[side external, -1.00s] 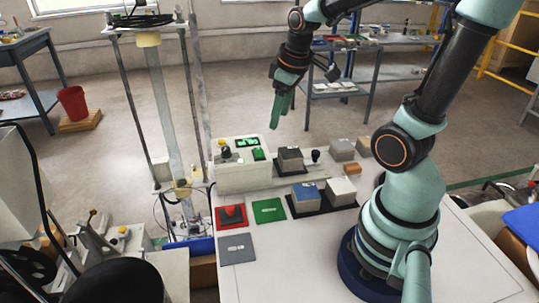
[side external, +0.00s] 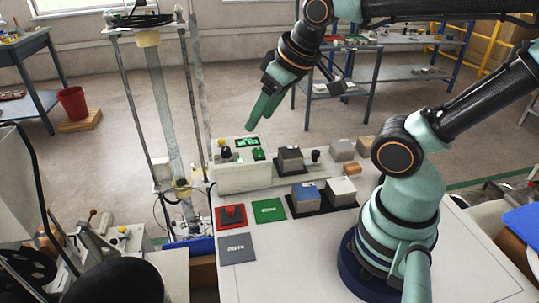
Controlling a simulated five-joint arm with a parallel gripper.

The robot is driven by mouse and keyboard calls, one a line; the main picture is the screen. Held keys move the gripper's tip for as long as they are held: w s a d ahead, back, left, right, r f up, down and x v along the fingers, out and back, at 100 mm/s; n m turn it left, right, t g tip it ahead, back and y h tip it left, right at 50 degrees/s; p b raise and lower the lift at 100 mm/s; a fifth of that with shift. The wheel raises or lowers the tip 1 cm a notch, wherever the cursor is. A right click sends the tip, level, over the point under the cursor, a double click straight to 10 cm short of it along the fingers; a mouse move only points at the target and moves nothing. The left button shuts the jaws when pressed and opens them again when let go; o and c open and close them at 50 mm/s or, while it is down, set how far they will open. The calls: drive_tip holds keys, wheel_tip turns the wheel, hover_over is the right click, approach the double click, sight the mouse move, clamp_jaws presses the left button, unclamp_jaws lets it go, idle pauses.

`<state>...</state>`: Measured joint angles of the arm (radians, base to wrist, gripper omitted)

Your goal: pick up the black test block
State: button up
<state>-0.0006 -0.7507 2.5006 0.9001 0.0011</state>
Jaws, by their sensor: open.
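My gripper (side external: 253,122), with green fingers, hangs in the air above and behind the white control box, pointing down and left. It is open and nothing shows between its fingers. The darkest block in view (side external: 289,163) has black sides and a grey top; it sits on the test stand right of the control box, below and right of my gripper in the picture. I cannot tell for sure that it is the black test block. Another dark block with a blue top (side external: 306,195) stands in front, beside a light grey block (side external: 341,193) on a black tray (side external: 324,206).
The white control box (side external: 244,178) has buttons and a green display. Red (side external: 220,223), green (side external: 269,210) and dark grey (side external: 237,249) mats lie on the white table (side external: 305,265). A grey block (side external: 342,148) and small orange block (side external: 351,170) are behind. The table front is clear.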

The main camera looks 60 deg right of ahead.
idle(0.4)
drive_tip(key=o, duration=0.6)
drive_tip(key=shift+o, duration=0.2)
drive_tip(key=shift+d, duration=0.1)
drive_tip(key=m+g, duration=0.6)
drive_tip(key=m, duration=0.3)
hover_over(291, 152)
wheel_tip(291, 152, down, 10)
wheel_tip(291, 152, down, 12)
